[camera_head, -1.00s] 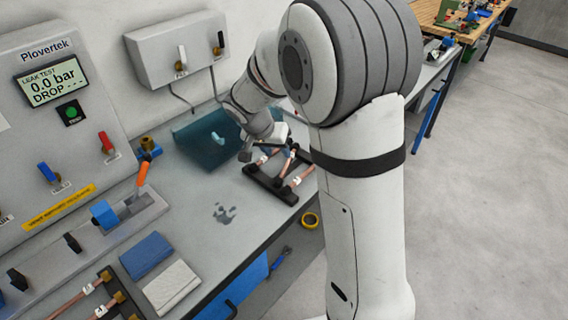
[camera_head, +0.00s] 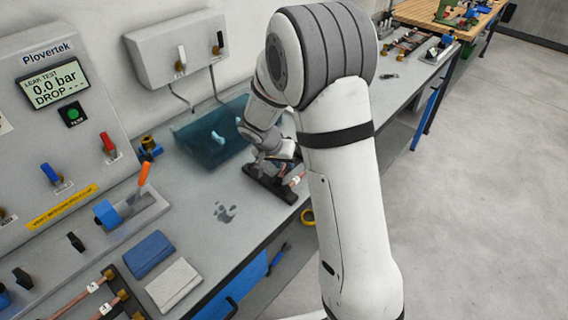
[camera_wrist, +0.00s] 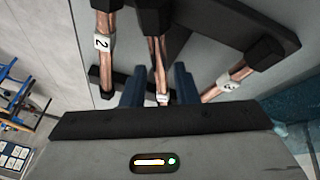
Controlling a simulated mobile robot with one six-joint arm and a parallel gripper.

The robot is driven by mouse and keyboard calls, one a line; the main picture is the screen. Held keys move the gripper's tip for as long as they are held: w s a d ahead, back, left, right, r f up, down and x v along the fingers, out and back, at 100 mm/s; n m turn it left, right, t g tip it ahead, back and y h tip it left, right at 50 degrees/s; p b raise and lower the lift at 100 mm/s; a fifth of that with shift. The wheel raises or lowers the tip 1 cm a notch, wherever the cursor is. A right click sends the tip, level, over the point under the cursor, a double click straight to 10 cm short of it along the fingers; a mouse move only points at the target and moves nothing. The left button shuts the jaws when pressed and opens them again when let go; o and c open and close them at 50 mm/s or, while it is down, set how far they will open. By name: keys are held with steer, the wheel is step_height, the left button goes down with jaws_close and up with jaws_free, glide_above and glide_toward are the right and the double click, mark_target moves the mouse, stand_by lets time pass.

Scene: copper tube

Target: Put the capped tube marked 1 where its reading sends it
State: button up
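A dark rack (camera_wrist: 275,50) holds three copper tubes with black ends in the wrist view. The left tube (camera_wrist: 105,70) carries a tag marked 2. The middle tube (camera_wrist: 157,58) has a white tag low down, too small to read. The right tube (camera_wrist: 245,72) lies slanted, and its tag cannot be read surely. My gripper (camera_wrist: 159,85) is open, its two blue fingers on either side of the middle tube with gaps showing. In the head view my gripper (camera_head: 275,160) is low over the rack (camera_head: 270,186) and hides most of it. The leak test display (camera_head: 52,87) reads 0.0 bar, DROP with dashes.
A teal bin (camera_head: 205,145) stands behind the rack. A clamp with an orange handle (camera_head: 144,174), a blue cloth (camera_head: 148,254) and a pale cloth (camera_head: 172,284) are to the left. More tagged tubes (camera_head: 85,296) lie at bottom left. Bench between is mostly clear.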

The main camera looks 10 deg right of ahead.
jaws_close()
steer(key=shift+r, duration=0.1)
